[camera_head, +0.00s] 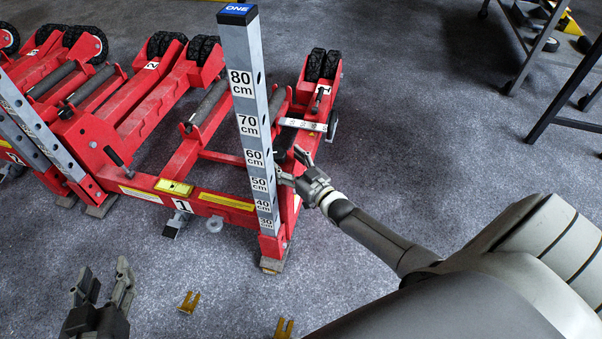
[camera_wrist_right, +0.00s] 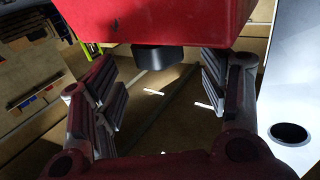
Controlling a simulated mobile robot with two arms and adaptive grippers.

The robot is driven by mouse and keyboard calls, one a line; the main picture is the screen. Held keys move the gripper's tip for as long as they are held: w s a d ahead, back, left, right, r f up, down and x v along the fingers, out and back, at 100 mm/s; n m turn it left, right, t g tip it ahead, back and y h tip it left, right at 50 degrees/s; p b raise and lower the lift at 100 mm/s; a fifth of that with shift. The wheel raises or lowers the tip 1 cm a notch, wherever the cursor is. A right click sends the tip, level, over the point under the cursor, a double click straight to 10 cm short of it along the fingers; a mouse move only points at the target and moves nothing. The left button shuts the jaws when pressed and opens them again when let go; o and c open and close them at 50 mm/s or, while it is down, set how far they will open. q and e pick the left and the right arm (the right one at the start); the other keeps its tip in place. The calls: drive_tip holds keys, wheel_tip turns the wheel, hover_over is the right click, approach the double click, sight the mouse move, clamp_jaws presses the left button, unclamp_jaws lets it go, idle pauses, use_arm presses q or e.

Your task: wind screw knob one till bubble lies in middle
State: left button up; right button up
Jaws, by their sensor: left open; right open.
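A red trolley jack (camera_head: 150,188) stands on the grey floor, with a tall scale post (camera_head: 247,110) at its front right corner. A yellow level (camera_head: 174,187) lies on its front beam; its bubble is too small to read. My right gripper (camera_head: 291,167) is open beside the post at the jack's right side. In the right wrist view, a dark round knob (camera_wrist_right: 157,57) sticks out below a red part (camera_wrist_right: 150,20), between the open fingers and apart from them. Whether it is screw knob one I cannot tell. My left gripper (camera_head: 104,284) is open and empty above the floor.
Number plates mark the jack, with a plate 1 (camera_head: 182,206) on the front beam. Dark-legged furniture (camera_head: 565,85) stands at upper right. The floor between is clear.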

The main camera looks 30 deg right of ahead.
drive_tip(key=s, duration=0.7)
drive_tip(key=shift+d, duration=0.4)
